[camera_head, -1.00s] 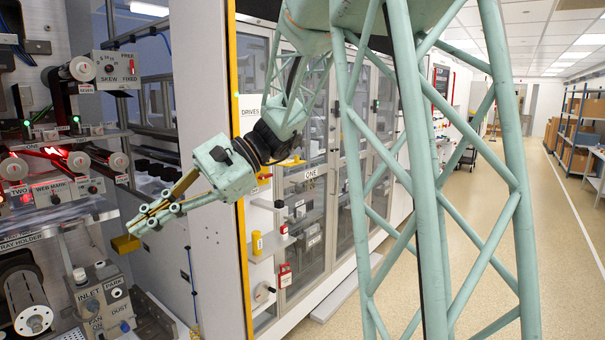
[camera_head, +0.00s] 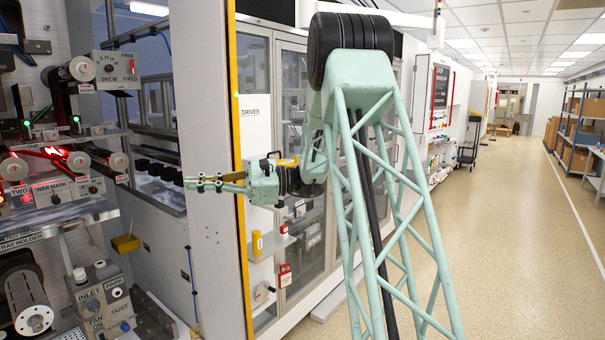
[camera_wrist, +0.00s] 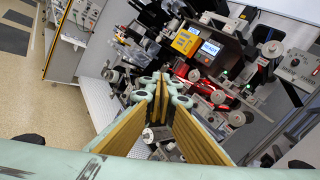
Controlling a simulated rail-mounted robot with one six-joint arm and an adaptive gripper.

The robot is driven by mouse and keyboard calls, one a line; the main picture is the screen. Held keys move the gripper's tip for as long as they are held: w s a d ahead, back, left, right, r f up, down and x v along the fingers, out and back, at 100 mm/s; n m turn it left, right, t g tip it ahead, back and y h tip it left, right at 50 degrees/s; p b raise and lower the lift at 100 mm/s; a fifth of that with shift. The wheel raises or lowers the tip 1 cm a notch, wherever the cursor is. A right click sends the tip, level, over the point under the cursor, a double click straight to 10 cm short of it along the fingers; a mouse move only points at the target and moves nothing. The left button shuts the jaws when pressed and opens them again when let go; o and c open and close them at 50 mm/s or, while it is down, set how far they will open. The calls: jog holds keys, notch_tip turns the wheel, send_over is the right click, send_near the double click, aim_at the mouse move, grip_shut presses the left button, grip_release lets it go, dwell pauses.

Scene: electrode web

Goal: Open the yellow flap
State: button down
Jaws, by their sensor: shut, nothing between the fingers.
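My gripper (camera_head: 192,184) is shut and empty, held out to the left and roughly level in the head view. Its gold-padded fingers also show in the wrist view (camera_wrist: 160,92), with their tips together. A small yellow box-like piece (camera_head: 125,243) sits on the machine's grey wall, below and left of my gripper and apart from it. In the wrist view a yellow panel (camera_wrist: 185,42) with dark marks stands beside a lit screen, beyond my fingertips. I cannot tell which of these is the flap.
The web machine with rollers (camera_head: 80,161) and the WEB MARK box (camera_head: 52,190) stands at the left. A grey post with a yellow edge (camera_head: 238,200) is close behind my gripper. Glass cabinets (camera_head: 300,120) stand behind my arm. The floor (camera_head: 510,250) at right is clear.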

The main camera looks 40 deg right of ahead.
jog(key=w+d+f+m+t+h, duration=0.1)
jog(key=w+d+f+m+t, duration=0.15)
jog(key=d, duration=0.55)
jog(key=w+d+f+m+t, duration=0.2)
jog(key=d+t, duration=0.1)
jog(key=d, duration=0.6)
jog(key=w+d+f+m+t+h, duration=0.1)
jog(key=w+d+f+m+t, duration=0.15)
jog(key=d, duration=0.55)
jog(key=s+d+f+m+t+h, duration=0.1)
jog(key=d+f+m+t+h, duration=0.1)
jog(key=d, duration=0.6)
jog(key=s+d+f+m+t+h, duration=0.2)
jog(key=d+f+m+t+h, duration=0.1)
jog(key=d, duration=0.5)
jog(key=s+d+f+m+t+h, duration=0.2)
jog(key=d+f, duration=0.4)
jog(key=d, duration=0.3)
jog(key=shift+m+t+h+p, duration=0.3)
jog(key=shift+m+t+h, duration=0.1)
jog(key=shift+t+h, duration=0.55)
jog(key=shift+r, duration=0.1)
jog(key=s+r+x, duration=0.1)
jog(key=x, duration=1.1)
jog(key=shift+d+r, duration=0.2)
jog(key=shift+r, duration=0.4)
